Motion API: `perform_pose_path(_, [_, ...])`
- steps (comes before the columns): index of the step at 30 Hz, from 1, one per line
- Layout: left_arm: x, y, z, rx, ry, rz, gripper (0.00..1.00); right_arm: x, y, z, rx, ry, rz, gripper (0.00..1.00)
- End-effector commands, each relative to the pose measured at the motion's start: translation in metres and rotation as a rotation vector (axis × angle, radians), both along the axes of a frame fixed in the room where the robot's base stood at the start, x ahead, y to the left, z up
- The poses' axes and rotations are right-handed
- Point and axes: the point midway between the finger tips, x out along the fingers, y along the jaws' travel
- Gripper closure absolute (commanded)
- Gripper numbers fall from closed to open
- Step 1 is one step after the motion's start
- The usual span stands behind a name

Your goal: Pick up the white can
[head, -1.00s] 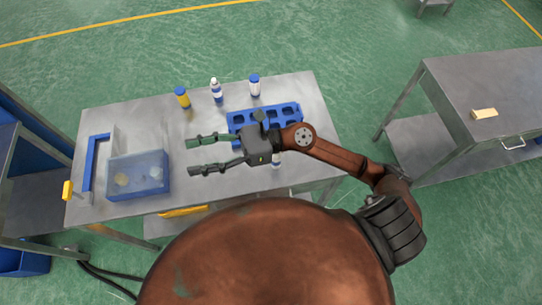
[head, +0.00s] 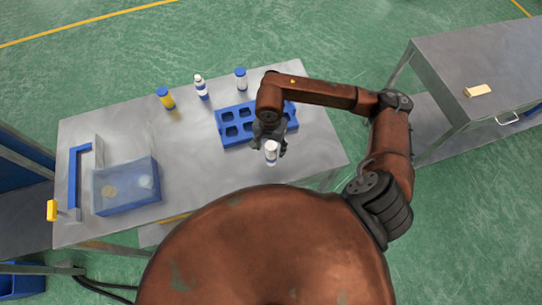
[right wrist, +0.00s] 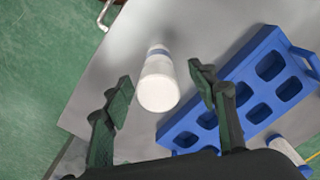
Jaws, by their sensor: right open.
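A white can (head: 271,153) with a blue band stands near the front edge of the metal table, in front of the blue tray. It also shows in the right wrist view (right wrist: 158,85), where its white end faces the camera. My right gripper (head: 268,138) is open and points down at the can in the head view. In the right wrist view, its two fingers (right wrist: 163,98) are spread on either side of the can, with gaps on both sides. Whether the fingertips are level with the can is hard to tell. My left gripper is not in view.
A blue tray (head: 232,142) with square pockets lies close behind the can. At the back stand a yellow can (head: 166,101), a white-and-blue bottle (head: 202,90) and a blue-capped white can (head: 241,83). A clear-and-blue box (head: 125,193) stands left.

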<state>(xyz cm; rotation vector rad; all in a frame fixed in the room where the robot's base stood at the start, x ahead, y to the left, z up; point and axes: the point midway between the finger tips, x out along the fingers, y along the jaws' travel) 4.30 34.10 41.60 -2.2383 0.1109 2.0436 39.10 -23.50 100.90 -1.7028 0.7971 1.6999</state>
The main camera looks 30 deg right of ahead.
Motion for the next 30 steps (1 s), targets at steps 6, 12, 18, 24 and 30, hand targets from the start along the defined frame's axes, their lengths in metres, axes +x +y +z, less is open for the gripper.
perform_pose_path(6, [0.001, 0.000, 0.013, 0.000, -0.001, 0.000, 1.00, -0.002, -0.003, -0.030, 0.003, 0.005, -0.004, 0.47])
perform_pose_path(12, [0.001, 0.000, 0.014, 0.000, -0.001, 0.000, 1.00, -0.001, -0.004, -0.046, 0.003, 0.001, -0.004, 0.47])
perform_pose_path(18, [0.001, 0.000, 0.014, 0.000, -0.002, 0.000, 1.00, -0.001, -0.004, -0.046, 0.002, 0.001, -0.004, 0.48])
perform_pose_path(24, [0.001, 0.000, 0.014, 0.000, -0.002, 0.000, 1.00, -0.001, -0.004, -0.046, 0.002, 0.001, -0.005, 0.61])
perform_pose_path(30, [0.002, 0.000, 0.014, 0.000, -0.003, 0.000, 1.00, -0.001, -0.004, -0.046, 0.002, 0.001, -0.005, 0.75])
